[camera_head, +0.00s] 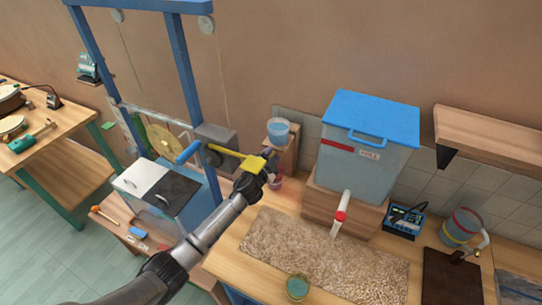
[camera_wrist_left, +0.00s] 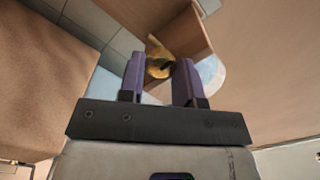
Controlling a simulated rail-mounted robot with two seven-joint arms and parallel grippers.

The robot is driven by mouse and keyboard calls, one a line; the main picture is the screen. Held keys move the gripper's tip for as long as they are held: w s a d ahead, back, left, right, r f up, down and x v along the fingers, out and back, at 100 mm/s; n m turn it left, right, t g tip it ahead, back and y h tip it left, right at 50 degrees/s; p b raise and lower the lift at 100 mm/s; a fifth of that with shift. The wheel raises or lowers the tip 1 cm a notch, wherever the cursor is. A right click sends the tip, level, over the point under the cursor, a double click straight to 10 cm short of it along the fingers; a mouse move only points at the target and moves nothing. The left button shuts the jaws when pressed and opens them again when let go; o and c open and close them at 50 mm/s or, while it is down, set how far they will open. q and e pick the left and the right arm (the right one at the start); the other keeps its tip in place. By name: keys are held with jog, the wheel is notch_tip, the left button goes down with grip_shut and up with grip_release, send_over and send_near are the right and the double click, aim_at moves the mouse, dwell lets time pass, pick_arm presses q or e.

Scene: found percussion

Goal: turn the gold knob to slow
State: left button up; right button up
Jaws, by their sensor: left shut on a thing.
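The gold knob (camera_wrist_left: 160,67) shows in the left wrist view between the two purple fingers of my left gripper (camera_wrist_left: 160,78). A dark mark shows on its face, and the fingers hide its sides. My left gripper is shut on it. In the head view my left gripper (camera_head: 270,166) is at the front of a small wooden stand (camera_head: 291,154), and the knob is hidden there by the gripper. I cannot read any slow marking. My right gripper is in neither view.
A yellow bar (camera_head: 225,151) runs close to my gripper from a grey box (camera_head: 214,139) on the blue frame (camera_head: 186,85). A blue-lidded tank (camera_head: 366,150) stands right. A beige mat (camera_head: 320,262) lies in front.

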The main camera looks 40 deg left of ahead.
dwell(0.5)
pick_arm(q)
jog(key=o, duration=0.9)
jog(key=v, duration=1.3)
jog(key=shift+s+d, duration=0.15)
jog(key=shift+s, duration=0.2)
